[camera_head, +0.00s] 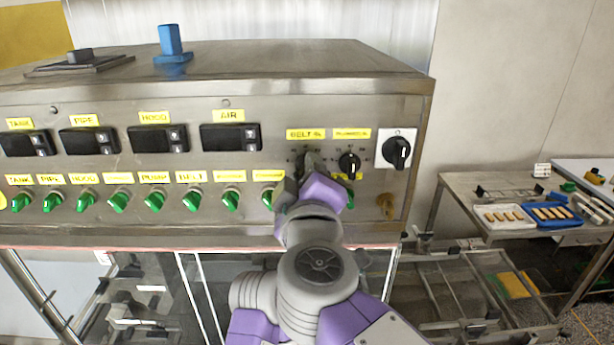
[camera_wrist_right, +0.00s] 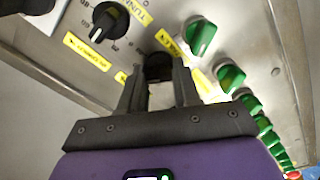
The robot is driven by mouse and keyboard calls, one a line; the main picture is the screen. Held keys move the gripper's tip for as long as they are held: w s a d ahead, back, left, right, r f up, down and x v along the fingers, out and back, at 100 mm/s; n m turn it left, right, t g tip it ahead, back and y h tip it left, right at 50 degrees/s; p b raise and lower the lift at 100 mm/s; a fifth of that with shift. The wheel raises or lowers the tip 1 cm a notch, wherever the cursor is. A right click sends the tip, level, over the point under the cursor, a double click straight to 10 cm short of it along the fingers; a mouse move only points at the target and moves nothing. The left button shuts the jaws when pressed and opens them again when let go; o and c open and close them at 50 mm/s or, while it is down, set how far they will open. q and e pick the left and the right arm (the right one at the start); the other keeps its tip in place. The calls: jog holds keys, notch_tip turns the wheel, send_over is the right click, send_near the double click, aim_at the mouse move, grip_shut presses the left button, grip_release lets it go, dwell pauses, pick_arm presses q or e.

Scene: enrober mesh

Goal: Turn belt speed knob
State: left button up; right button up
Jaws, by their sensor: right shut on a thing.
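The belt speed knob (camera_wrist_right: 158,66) is a dark knob under the yellow "BELT %" label (camera_head: 305,134) on the steel control panel. My right gripper (camera_head: 303,168) is at this knob and covers much of it in the head view. In the right wrist view its two fingers reach to the panel, one on each side of the knob, and are shut on it. The knob's pointer is hidden, so its setting cannot be read. My left gripper is not in view.
A black knob (camera_head: 349,162) sits just right of the gripper, and a larger black switch (camera_head: 397,152) is further right. Green switches (camera_head: 191,200) line the row below. Black displays (camera_head: 230,137) are to the left. A table with trays (camera_head: 551,215) stands at the right.

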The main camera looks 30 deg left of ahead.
jog(key=shift+r+n+p, duration=0.1)
jog(key=shift+n+p, duration=0.3)
jog(key=shift+n, duration=6.8)
jog(key=o, duration=1.1)
jog(key=shift+w, duration=0.1)
jog(key=shift+c, duration=0.2)
jog(key=b+v, duration=0.1)
jog(key=v, duration=0.6)
jog(key=shift+s+b, duration=0.35)
